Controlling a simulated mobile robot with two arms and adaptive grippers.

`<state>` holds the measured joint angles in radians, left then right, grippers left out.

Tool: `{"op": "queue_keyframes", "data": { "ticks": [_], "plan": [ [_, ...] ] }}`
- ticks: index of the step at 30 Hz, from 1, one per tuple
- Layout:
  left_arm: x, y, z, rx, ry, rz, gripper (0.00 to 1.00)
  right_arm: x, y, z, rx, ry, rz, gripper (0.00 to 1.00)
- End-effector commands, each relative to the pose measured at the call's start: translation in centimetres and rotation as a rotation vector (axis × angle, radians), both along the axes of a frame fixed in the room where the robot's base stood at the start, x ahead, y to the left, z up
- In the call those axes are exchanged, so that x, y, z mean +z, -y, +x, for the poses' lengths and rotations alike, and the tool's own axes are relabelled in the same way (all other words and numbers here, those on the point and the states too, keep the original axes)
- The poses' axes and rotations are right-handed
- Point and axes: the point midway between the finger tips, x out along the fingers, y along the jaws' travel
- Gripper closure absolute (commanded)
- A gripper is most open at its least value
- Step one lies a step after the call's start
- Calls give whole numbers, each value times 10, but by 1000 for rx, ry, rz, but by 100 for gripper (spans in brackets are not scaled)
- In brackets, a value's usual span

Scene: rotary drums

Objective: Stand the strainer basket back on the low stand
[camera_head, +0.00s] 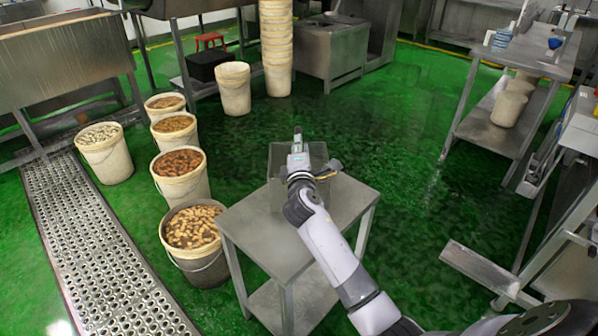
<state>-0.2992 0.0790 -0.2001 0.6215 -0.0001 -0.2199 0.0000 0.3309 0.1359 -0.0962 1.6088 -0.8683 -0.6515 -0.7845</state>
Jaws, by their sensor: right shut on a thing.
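The strainer basket (278,190) is a grey, box-shaped basket at the far part of the low stand. The low stand (262,236) is a small metal table with a lower shelf, in the middle of the view. My right arm reaches in from the lower right. My right gripper (297,146) is shut on the basket at its upper part and hides some of it. The basket looks upright over the stand's top; I cannot tell whether its bottom touches the top or hangs just above it. My left gripper is not in view.
Several filled buckets (197,268) line the stand's left side, the nearest close to it. A perforated metal floor strip (105,255) runs further left. A bucket stack (277,60) stands behind. A metal table (545,50) is at right. Green floor is clear behind the stand.

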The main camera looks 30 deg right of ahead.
Motion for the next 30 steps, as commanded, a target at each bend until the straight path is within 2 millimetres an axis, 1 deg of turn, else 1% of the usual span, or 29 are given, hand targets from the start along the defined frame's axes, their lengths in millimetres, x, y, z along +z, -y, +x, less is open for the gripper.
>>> {"op": "queue_keyframes", "data": {
  "ticks": [1,3,8,12,15,18,25,29,30],
  "plan": [
    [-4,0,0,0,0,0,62,-9,0,0,1,3,-1,100],
    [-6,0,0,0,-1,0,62,-17,0,0,1,4,-2,100],
    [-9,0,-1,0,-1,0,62,-27,0,0,1,5,-1,100],
    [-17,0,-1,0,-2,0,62,-50,0,0,1,2,-1,100],
    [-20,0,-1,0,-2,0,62,-62,0,0,1,4,-2,100],
    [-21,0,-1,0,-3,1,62,-65,0,0,2,6,-2,100],
    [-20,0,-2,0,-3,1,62,-65,0,0,2,6,-2,100],
    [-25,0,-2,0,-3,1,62,-69,0,0,2,6,-2,100],
    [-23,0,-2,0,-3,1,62,-69,0,0,1,2,-1,80]
  ]
}}
